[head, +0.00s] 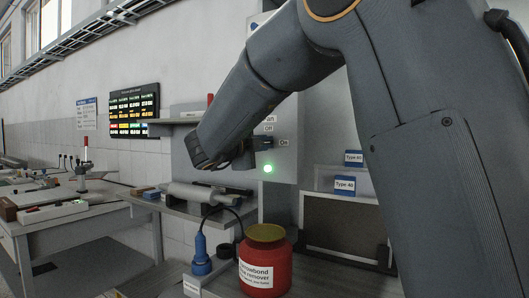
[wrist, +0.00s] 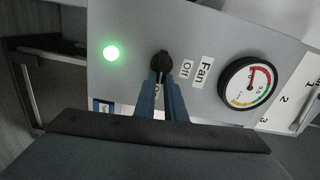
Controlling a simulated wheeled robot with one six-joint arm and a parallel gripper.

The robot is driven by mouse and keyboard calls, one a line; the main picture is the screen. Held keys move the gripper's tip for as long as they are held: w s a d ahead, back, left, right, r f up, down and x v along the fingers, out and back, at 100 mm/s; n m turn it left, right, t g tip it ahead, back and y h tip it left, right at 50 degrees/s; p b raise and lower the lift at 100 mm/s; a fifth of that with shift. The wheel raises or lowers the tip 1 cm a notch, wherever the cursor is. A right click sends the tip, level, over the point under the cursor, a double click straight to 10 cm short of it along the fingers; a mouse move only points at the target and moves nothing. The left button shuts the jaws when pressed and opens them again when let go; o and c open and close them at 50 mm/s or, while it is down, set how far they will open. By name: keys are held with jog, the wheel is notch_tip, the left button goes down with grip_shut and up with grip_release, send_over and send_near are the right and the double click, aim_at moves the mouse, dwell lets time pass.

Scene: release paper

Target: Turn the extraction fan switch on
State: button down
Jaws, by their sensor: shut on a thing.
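The fan switch is a black knob (wrist: 162,62) on a grey control panel (wrist: 215,105), with "Fan" and "Off" labels to its right in the wrist view. A third label below the knob is mostly hidden between my fingers; the head view shows "On" (head: 284,142) there. My gripper (wrist: 161,82) is shut on the knob, one blue finger on each side of its handle. The handle runs down between the fingers, toward the "On" label. A green lamp (wrist: 111,53) glows on the panel; it also shows in the head view (head: 268,169).
A round gauge (wrist: 247,82) sits on the panel, right of the labels. In the head view a red jar (head: 266,272) stands below the panel, and a shelf (head: 180,210) holds a grey cylindrical tool (head: 196,193). A work table (head: 85,218) is at left.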

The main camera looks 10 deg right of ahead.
jog(key=shift+f+m+b, duration=0.15)
jog(key=shift+m+b, duration=0.4)
jog(key=shift+m, duration=0.05)
jog(key=c, duration=1.8)
grip_release()
jog(key=shift+b+v, duration=0.35)
jog(key=shift+v, duration=3.6)
